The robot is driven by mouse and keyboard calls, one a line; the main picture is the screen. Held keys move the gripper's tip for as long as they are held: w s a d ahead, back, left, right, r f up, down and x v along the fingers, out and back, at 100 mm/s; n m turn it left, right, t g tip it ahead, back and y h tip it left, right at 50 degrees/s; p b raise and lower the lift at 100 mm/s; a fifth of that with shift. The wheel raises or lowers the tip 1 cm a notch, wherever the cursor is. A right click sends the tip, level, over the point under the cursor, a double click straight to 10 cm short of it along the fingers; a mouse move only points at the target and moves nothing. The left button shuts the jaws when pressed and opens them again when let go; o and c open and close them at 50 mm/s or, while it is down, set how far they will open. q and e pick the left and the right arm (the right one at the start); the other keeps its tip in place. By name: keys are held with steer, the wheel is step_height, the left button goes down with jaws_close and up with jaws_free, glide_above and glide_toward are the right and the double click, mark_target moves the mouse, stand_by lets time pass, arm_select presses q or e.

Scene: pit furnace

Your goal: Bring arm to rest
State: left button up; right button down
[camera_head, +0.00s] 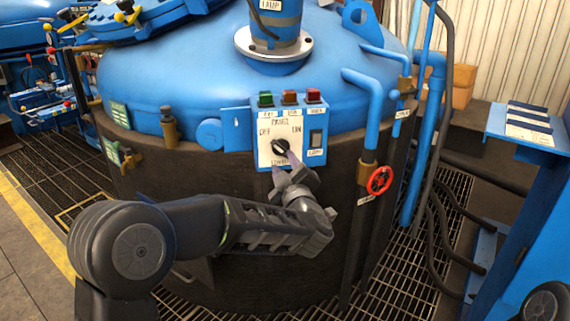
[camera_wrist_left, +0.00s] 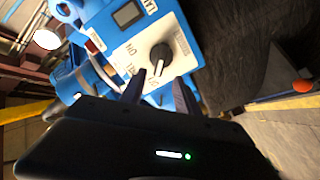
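My left gripper (camera_head: 285,166) is raised in front of the control box (camera_head: 237,128) on the blue-topped furnace vessel. Its two fingers stand apart, with nothing seen between them, and the wrist view also shows these fingers (camera_wrist_left: 159,88). A black rotary knob (camera_head: 280,146) sits on the box's white panel, just beyond the fingertips. The knob also shows in the wrist view (camera_wrist_left: 160,54), ahead of the gap between the fingers. I cannot tell whether a fingertip touches it. My right gripper is not in view.
Green, brown and red buttons (camera_head: 289,98) top the box. A red valve wheel (camera_head: 380,180) and blue pipes (camera_head: 376,105) stand to the right of the gripper. A blue stand with cards (camera_head: 528,124) is at far right. Floor grating (camera_head: 400,275) surrounds the vessel.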

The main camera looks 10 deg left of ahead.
arm_select(q)
steer(key=shift+d+f, duration=0.1)
steer(key=s+d+f+m+g+h, duration=0.25)
steer(key=d+f+m+h, duration=0.65)
steer(key=f, duration=0.6)
steer(key=s+d+f+m+g+h, duration=0.25)
steer(key=s+f+g, duration=0.55)
steer(key=s+f, duration=1.5)
steer(key=s+a+f+g, duration=0.1)
steer(key=s+f+g, duration=0.2)
steer(key=s+f, duration=0.45)
steer(key=s+a+f+g, duration=0.15)
steer(key=s+f, duration=0.25)
steer(key=s, duration=0.6)
step_height(320, 180, up, 19)
steer(key=p, duration=1.7)
steer(key=shift+w+d+f+m+g+p, duration=0.2)
steer(key=shift+w+d+m+g+p, duration=0.15)
steer(key=shift+w+d, duration=0.1)
